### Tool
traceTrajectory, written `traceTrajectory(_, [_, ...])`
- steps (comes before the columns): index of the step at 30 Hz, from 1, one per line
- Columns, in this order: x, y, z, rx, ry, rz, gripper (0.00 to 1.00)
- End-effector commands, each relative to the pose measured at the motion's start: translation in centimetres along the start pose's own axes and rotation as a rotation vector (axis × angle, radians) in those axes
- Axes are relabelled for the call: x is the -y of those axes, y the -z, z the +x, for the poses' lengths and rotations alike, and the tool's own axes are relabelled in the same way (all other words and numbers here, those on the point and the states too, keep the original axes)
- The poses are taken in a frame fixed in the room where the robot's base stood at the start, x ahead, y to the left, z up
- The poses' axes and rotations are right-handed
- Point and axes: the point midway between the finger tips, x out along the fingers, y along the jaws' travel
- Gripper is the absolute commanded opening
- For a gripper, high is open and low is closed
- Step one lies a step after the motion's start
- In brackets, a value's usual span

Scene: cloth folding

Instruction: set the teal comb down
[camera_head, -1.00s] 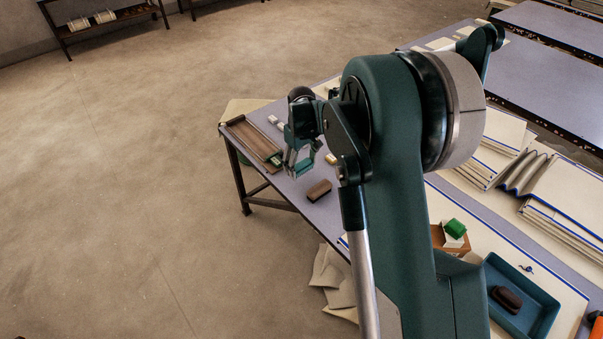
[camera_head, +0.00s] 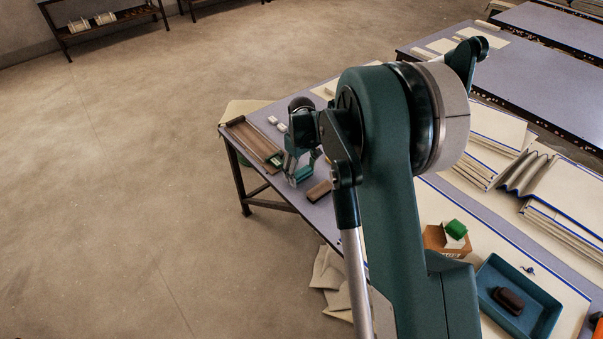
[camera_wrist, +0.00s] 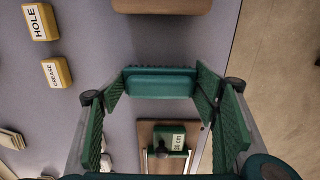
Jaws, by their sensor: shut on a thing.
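The teal comb (camera_wrist: 160,83) lies crosswise between the fingertips of my gripper (camera_wrist: 162,86) in the wrist view. My gripper is shut on it, with a green pad at each end. In the head view my gripper (camera_head: 299,170) is over the near left end of the table, with the comb (camera_head: 303,175) at its tips. The comb is low, close beside a brown block (camera_head: 319,191). I cannot tell whether it touches the table top.
A long wooden tray (camera_head: 240,124) lies left of my gripper; a green labelled piece (camera_wrist: 170,142) shows at it in the wrist view. Yellow blocks marked HOLE (camera_wrist: 40,22) and GREASE (camera_wrist: 56,73) stand to the left. The table edge (camera_wrist: 232,45) is at the right.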

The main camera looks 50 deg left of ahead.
Motion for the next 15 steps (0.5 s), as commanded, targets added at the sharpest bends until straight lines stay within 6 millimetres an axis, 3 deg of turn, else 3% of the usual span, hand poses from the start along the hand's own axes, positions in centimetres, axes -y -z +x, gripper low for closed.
traceTrajectory(6, [0.00, 0.00, 0.37, 0.000, 0.000, 0.000, 0.48])
traceTrajectory(7, [0.00, 0.00, 0.38, 0.000, 0.000, 0.000, 0.61])
traceTrajectory(10, [0.00, 0.00, 0.32, 0.000, 0.000, 0.000, 0.75])
traceTrajectory(15, [0.00, 0.00, 0.31, 0.000, 0.000, 0.000, 0.75])
